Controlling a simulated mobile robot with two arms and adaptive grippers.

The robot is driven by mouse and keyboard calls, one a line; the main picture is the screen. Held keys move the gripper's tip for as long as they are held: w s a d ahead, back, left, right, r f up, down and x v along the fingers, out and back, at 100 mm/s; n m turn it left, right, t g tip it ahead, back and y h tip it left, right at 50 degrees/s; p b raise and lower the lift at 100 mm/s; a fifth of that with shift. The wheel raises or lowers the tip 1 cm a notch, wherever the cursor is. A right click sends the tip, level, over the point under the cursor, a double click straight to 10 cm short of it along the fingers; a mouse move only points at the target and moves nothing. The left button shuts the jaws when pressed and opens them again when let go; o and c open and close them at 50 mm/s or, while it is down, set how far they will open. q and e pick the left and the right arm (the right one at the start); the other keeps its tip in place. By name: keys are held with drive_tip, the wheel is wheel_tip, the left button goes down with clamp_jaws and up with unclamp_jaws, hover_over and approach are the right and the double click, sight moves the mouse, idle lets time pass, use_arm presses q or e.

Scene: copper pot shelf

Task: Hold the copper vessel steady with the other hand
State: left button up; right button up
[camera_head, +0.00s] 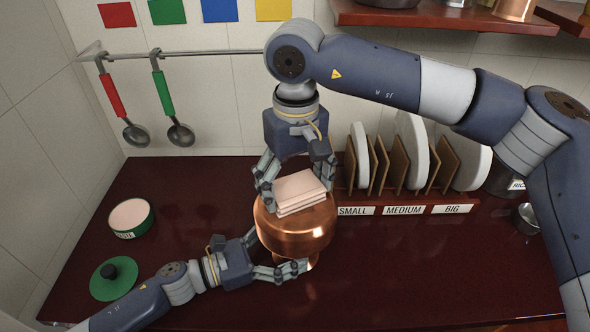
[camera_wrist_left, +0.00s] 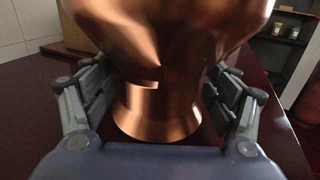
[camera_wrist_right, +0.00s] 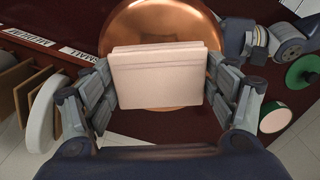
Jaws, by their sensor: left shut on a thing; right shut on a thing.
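The copper vessel (camera_head: 296,235) is on the dark red counter, its rounded body above a narrow flared lower part (camera_wrist_left: 157,112). My left gripper (camera_head: 284,270) is low on its front, with fingers on both sides of that narrow part, shut on it. My right gripper (camera_head: 296,180) points down from above and is shut on a pale pink folded cloth (camera_head: 300,190). The cloth is at the vessel's upper side and hides part of it. In the right wrist view the cloth (camera_wrist_right: 157,80) is between the fingers, with the copper surface (camera_wrist_right: 155,25) behind it.
A rack (camera_head: 345,193) labelled small, medium and big holds white plates behind and right. A green round container (camera_head: 131,217) and green lid (camera_head: 114,278) are at left. Two ladles (camera_head: 137,134) hang from a rail. The counter's right front (camera_head: 450,275) is clear.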

use_arm(q)
drive_tip(key=shift+r, duration=0.4)
use_arm(e)
drive_tip(key=shift+s+d+r, duration=0.1)
drive_tip(key=shift+s+r, duration=0.05)
drive_tip(key=shift+s, duration=1.05)
drive_tip(key=w, duration=0.3)
drive_tip(key=shift+w, duration=0.4)
use_arm(q)
drive_tip(key=shift+f, duration=0.1)
use_arm(e)
drive_tip(key=shift+s+r, duration=0.1)
drive_tip(key=shift+r, duration=3.95)
use_arm(q)
drive_tip(key=o, duration=1.8)
drive_tip(key=shift+c, duration=0.2)
drive_tip(key=shift+f, duration=0.1)
